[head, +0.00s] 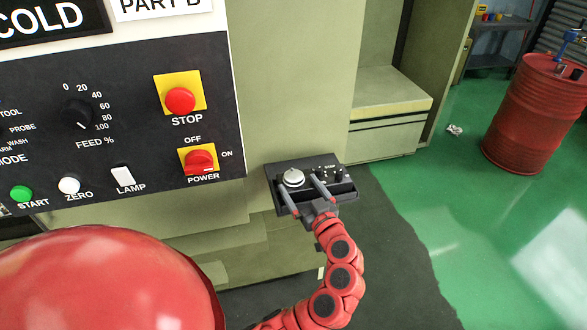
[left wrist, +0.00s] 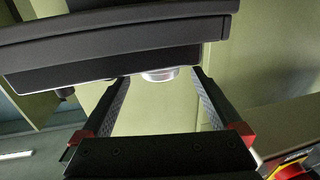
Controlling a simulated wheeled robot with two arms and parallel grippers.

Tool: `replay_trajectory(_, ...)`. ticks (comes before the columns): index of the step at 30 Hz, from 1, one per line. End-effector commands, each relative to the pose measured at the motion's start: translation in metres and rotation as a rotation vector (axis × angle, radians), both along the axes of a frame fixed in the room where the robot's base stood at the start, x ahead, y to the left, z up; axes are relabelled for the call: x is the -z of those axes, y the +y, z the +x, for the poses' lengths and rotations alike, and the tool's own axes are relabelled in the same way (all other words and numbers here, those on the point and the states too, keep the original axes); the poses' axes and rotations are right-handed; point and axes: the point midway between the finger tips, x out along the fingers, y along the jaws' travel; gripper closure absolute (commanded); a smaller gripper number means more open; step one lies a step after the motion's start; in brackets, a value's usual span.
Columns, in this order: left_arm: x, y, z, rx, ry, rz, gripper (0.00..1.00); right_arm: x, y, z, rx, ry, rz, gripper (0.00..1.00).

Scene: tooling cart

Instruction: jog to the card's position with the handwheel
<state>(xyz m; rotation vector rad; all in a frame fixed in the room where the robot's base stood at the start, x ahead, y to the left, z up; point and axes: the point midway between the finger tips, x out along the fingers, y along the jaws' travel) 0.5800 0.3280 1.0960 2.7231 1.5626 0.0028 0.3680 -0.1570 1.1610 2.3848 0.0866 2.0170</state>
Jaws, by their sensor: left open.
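The handwheel (head: 292,177) is a silver round dial on a small dark control box (head: 270,177) that juts from the green machine. In the left wrist view the silver handwheel (left wrist: 159,75) shows beneath a dark edge, between the two fingers. My left gripper (head: 298,181) is open, its fingers reaching over the box on either side of the handwheel. I cannot tell whether they touch it. A white card reading PART B (head: 160,6) is cut off at the top edge. No position number is readable on it. My right gripper is not in view.
A black panel (head: 135,140) at the left carries a feed dial (head: 77,113), a red STOP button (head: 180,100) and a POWER switch (head: 200,161). Small switches (head: 322,171) sit beside the handwheel. A red drum (head: 530,115) stands on the open green floor at the right.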

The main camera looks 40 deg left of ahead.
Motion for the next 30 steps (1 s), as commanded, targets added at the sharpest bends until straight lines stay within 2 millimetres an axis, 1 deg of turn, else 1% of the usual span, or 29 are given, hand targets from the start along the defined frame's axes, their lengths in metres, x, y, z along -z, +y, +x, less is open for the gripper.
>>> replay_trajectory(1,-0.005,0.01,0.004,-0.006,0.004,0.0,0.01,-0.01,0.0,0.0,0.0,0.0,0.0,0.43)
replay_trajectory(3,-0.003,0.021,0.01,-0.006,0.005,-0.001,0.01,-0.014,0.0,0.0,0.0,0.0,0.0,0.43)
replay_trajectory(8,-0.002,0.036,0.019,-0.004,0.003,0.002,0.01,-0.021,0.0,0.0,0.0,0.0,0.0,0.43)
replay_trajectory(12,0.001,0.04,0.023,0.0,0.003,0.002,0.01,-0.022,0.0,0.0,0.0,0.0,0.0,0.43)
replay_trajectory(19,0.001,0.04,0.024,0.001,0.003,0.002,0.01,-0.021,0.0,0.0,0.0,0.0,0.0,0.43)
replay_trajectory(20,0.001,0.04,0.023,0.001,0.003,0.002,0.05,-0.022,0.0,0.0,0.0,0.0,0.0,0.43)
replay_trajectory(21,0.001,0.04,0.023,0.001,0.003,0.002,0.12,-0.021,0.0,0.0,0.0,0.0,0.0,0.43)
replay_trajectory(26,0.001,0.04,0.023,0.001,0.003,0.002,0.41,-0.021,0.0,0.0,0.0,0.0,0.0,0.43)
replay_trajectory(30,0.001,0.04,0.023,0.001,0.003,0.002,0.66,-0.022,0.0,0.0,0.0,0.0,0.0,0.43)
